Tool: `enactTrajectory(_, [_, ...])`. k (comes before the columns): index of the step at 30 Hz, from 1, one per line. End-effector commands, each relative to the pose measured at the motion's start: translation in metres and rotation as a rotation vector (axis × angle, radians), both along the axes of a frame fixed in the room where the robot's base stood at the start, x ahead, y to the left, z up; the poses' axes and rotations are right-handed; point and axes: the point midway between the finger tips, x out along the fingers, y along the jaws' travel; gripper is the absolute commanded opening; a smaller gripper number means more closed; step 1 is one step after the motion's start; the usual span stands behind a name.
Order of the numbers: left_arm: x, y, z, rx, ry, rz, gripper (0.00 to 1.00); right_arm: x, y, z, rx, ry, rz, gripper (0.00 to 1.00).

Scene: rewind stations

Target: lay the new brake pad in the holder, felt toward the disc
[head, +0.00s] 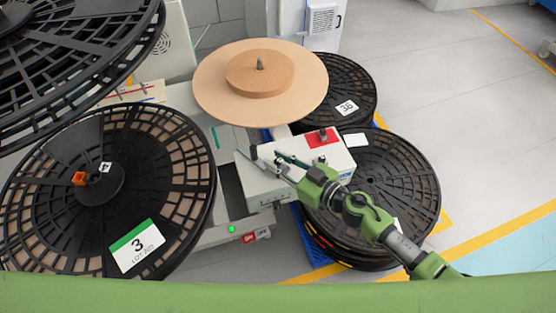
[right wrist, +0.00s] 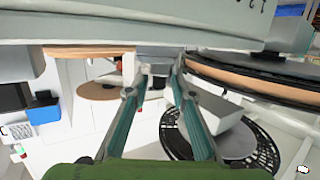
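My right gripper (head: 262,158) is at the left part of the light grey box below the tan disc (head: 220,98) in the head view. Its fingers are apart. A small dark grey block (head: 254,153) shows by the fingertips; in the right wrist view a grey block (right wrist: 156,54) lies at the tips (right wrist: 158,70). I cannot tell whether the fingers grip it, or whether it is the brake pad or part of the holder. No felt face can be made out. A small dark piece (head: 322,134) sits on a red patch (head: 318,141) on the box. My left gripper is not visible.
A large black reel (head: 140,200) labelled 3 stands at left, with another reel (head: 90,50) above it. Black reels (head: 405,185) are stacked to the right, close to my right arm. A green light (head: 231,229) is lit low on the frame. Floor at right is clear.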

Motion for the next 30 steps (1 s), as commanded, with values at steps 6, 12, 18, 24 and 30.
enactTrajectory(6, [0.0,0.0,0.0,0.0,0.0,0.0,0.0,0.0,-0.001,-0.001,-0.002,0.001,-0.001,0.27])
enactTrajectory(12, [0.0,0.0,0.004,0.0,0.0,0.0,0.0,-0.001,-0.003,0.005,-0.002,0.002,-0.002,0.27])
enactTrajectory(18, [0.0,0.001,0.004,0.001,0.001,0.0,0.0,-0.026,-0.029,0.01,-0.003,0.004,-0.001,0.27])
enactTrajectory(24, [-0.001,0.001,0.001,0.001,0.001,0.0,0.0,-0.055,-0.061,0.018,-0.003,0.004,-0.001,0.27])
enactTrajectory(30, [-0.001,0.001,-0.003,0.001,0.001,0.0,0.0,-0.074,-0.081,0.024,-0.001,0.003,-0.002,0.27])
